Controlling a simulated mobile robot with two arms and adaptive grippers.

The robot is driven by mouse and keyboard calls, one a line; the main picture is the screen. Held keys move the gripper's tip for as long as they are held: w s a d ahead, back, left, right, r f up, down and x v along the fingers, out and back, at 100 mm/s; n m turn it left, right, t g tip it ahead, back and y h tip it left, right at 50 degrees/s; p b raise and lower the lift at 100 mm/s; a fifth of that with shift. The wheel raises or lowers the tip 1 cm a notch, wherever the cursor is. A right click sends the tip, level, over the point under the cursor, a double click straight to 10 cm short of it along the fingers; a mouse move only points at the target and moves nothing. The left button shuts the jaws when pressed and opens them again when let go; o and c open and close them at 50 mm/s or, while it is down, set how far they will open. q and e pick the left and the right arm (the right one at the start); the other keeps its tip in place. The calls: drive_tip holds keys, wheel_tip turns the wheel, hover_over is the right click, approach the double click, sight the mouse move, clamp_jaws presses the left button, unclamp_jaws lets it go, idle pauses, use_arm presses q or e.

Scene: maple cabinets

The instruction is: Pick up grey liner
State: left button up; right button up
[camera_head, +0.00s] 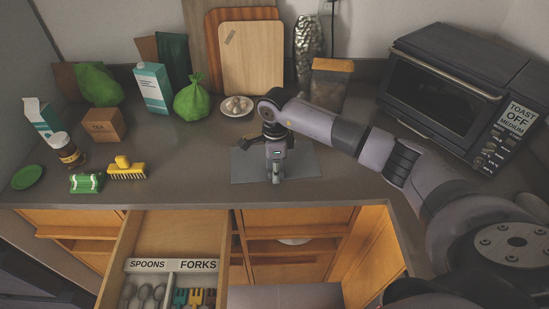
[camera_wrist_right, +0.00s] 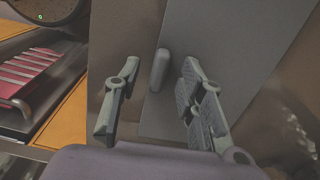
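The grey liner (camera_head: 305,162) is a thin flat sheet on the dark counter under my right gripper. My right gripper (camera_head: 276,170) points down over the sheet's left-middle part. In the right wrist view the liner (camera_wrist_right: 225,45) is a lighter grey surface with a slanted edge. There my right gripper (camera_wrist_right: 160,95) has its two fingers spread apart. A small rounded grey upright piece (camera_wrist_right: 160,68) shows between the fingers; I cannot tell whether it is part of the liner. The fingers appear clear of it. My left gripper is not in view.
A toaster oven (camera_head: 450,90) stands at the right. Cutting boards (camera_head: 252,60), a bowl (camera_head: 237,107) and a jar (camera_head: 330,85) stand behind. A brush (camera_head: 126,169) and a box (camera_head: 103,124) lie left. An open cutlery drawer (camera_head: 178,235) juts out below the counter.

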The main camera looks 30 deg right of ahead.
drive_tip(key=shift+f, duration=0.7)
drive_tip(key=shift+c, duration=0.4)
clamp_jaws()
